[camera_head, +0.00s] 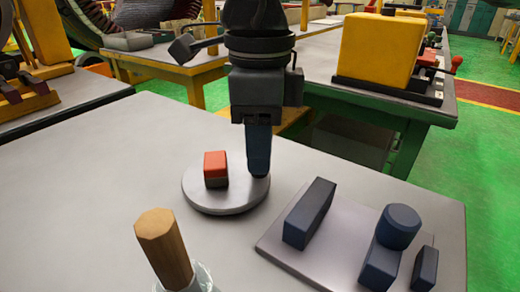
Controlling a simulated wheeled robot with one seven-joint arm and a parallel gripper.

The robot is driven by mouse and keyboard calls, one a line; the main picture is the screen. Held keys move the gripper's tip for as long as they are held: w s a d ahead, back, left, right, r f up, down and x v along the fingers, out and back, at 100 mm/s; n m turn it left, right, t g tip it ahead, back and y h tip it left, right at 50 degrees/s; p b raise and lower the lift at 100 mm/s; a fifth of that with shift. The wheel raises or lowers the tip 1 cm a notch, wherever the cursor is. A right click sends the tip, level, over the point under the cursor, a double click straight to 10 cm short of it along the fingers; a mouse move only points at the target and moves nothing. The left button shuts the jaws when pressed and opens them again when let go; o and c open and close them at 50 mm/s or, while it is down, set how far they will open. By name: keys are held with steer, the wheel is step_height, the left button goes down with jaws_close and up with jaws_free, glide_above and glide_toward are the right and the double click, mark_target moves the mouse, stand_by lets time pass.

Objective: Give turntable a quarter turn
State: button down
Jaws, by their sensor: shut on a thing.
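The turntable (218,203) is a round, light grey disc on the near grey table. A block with a red-orange top and dark lower part (216,169) stands on it, left of my gripper. My gripper (259,172) points straight down at the turntable's right rim. Its dark fingers are together, shut on the turntable at that edge. The fingers hide the exact spot they hold.
A grey plate (345,278) at right carries several dark blue blocks and a dark blue cylinder (398,226). A wooden handle (163,247) stands upright in front. The table's left side is clear. A yellow machine (378,50) sits on a bench behind.

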steer(key=shift+w+a+n, duration=0.15)
steer(key=shift+w+n, duration=0.3)
steer(key=shift+n, duration=0.65)
steer(key=shift+w+a+n, duration=0.1)
steer(key=shift+w+n, duration=0.3)
steer(key=shift+n, duration=0.7)
steer(key=shift+w+a+n, duration=0.25)
steer(key=shift+w+n, duration=0.05)
steer(key=shift+n, duration=0.65)
steer(key=shift+w+a+n, duration=0.2)
steer(key=shift+w+n, duration=0.1)
steer(key=shift+n, duration=0.65)
steer(key=shift+w+a+n, duration=0.1)
steer(key=shift+n, duration=0.4)
steer(key=c, duration=0.9)
jaws_free()
steer(key=shift+c, duration=0.2)
step_height(320, 180, up, 8)
steer(key=p, duration=0.1)
steer(key=shift+f, duration=0.1)
